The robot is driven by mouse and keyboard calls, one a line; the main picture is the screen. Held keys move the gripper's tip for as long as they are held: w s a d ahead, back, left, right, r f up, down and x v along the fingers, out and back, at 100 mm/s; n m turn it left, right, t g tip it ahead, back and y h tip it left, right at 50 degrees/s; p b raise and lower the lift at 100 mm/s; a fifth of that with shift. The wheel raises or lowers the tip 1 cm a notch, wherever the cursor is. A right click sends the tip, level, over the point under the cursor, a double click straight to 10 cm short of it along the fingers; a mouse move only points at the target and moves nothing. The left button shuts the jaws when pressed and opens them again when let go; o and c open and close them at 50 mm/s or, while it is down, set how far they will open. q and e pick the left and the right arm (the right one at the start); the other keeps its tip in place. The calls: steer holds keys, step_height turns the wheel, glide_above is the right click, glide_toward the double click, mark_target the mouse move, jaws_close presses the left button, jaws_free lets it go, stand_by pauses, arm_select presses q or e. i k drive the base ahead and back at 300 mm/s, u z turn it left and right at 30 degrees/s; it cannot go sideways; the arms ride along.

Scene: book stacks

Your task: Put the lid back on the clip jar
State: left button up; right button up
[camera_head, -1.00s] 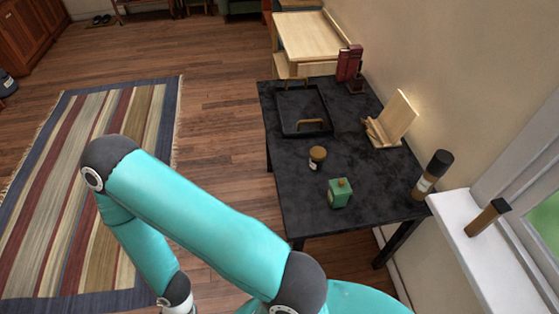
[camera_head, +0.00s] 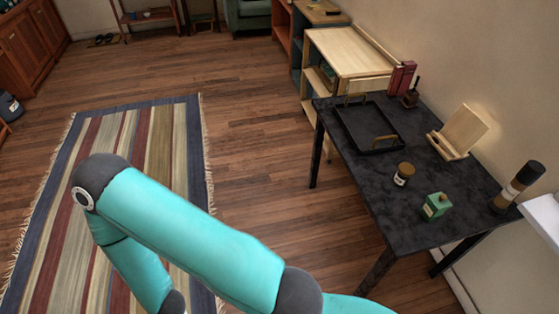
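A small round jar (camera_head: 403,174) with a brown top and a pale label stands upright near the middle of the dark table (camera_head: 395,222). It may be the clip jar; I cannot tell whether its brown top is a separate lid. A small green square container (camera_head: 437,205) with a brownish knob on top stands in front of it, to the right. No separate loose lid can be made out. My teal arm crosses the lower left, well short of the table objects. Neither gripper is in view.
A black tray (camera_head: 344,127) with brass-coloured handles lies at the table's far left. A wooden stand (camera_head: 460,131), red books (camera_head: 401,78) and a dark-capped cylinder (camera_head: 517,186) line the wall side. A pale wooden desk (camera_head: 350,53) stands beyond. Floor left of the table is open, with a striped rug (camera_head: 120,190).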

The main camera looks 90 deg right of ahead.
mark_target(400, 182)
steer(key=u, duration=0.1)
steer(key=i, duration=0.3)
steer(key=z, duration=2.35)
steer(key=i, duration=0.15)
steer(key=z, duration=1.65)
steer(key=k, duration=0.6)
steer(key=z, duration=0.4)
steer(key=i, duration=1.65)
steer(key=u, duration=0.4)
